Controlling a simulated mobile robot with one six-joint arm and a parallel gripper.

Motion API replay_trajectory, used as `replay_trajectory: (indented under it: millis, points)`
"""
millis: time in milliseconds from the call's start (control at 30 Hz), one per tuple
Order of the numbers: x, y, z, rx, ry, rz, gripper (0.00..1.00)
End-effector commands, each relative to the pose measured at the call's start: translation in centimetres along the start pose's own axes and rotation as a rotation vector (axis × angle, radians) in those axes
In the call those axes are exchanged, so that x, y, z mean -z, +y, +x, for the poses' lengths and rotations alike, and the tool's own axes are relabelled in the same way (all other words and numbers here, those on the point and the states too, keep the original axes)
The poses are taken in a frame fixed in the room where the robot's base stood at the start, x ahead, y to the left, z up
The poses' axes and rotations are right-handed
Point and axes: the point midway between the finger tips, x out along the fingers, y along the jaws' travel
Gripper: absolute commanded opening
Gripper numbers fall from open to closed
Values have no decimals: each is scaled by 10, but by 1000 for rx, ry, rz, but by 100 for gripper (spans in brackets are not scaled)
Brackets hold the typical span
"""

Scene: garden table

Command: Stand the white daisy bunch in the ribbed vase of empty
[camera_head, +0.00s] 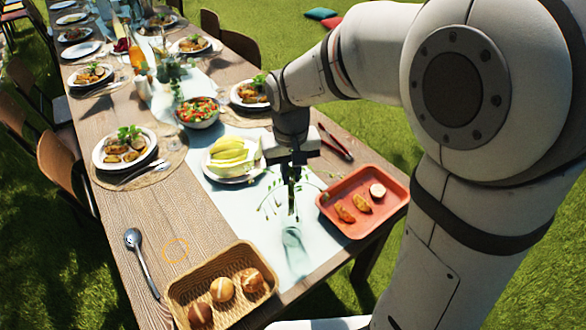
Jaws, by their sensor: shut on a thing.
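My gripper (291,178) points down over the near part of the table, shut on a bunch of thin green stems (291,206). Small leaves spread out to both sides of the jaws. White daisy heads cannot be made out, and the jaws hide the middle of the bunch. A pale, see-through vessel (296,250), perhaps the vase, shows just below the stems on the light runner. Its ribs are too faint to tell. Whether the stem ends are above, in front of or inside it cannot be told.
A red tray (386,219) with food lies close to the right. A bread basket (181,293) stands at the front left. A plate with yellow-green food (232,181) and a salad bowl (198,124) stand behind. Dark tongs (335,144) lie near the right edge.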

Motion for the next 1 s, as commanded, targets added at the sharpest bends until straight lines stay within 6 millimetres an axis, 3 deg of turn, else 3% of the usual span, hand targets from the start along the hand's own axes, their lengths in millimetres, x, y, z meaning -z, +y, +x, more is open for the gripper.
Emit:
replay_trajectory:
  millis: [600,1000]
  points:
    - [0,1,53,0,-1,1,0]
    - [0,1,72,0,0,2,0]
